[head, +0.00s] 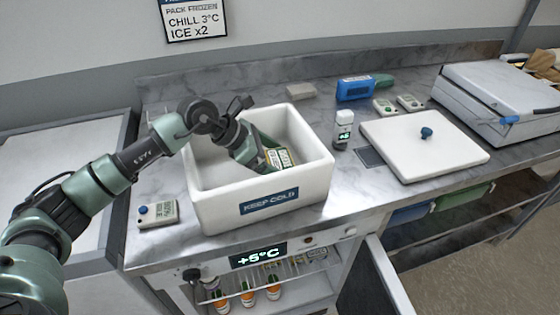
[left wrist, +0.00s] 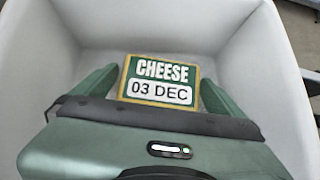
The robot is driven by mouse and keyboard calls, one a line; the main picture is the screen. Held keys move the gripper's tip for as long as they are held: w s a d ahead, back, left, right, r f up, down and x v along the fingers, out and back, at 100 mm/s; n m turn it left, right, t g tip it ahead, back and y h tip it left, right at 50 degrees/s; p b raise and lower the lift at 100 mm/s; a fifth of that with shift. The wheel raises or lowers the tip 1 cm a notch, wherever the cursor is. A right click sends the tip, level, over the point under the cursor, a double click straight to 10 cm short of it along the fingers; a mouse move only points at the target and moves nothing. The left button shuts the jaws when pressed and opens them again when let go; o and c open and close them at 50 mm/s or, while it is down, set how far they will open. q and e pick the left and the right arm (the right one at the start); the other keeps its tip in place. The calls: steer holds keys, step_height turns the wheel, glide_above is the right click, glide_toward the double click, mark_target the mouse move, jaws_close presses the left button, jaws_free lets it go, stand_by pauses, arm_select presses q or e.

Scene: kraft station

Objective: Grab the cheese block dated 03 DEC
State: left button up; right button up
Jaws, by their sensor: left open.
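The cheese block (left wrist: 160,81) lies inside the white foam box; its green label reads CHEESE 03 DEC in the left wrist view. In the head view the block (head: 279,157) shows near the box's right inner side, partly hidden by my gripper. My left gripper (left wrist: 158,90) reaches down into the box, open, with one green finger on each side of the block. I cannot tell whether the fingers touch it. The box (head: 262,220) is marked KEEP COLD and stands uncovered on the counter. My right gripper is not in view.
A white lid with a blue knob (head: 405,150) lies right of the box. A small white device (head: 343,130) stands between them. An open fridge compartment (head: 270,285) holding bottles is below.

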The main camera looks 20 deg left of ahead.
arm_select(q)
steer(key=shift+w+d+f, duration=0.1)
steer(key=shift+d+f, duration=0.15)
steer(key=shift+f, duration=0.05)
steer(key=c, duration=1.2)
steer(key=shift+c, duration=1.3)
steer(key=shift+r, duration=0.15)
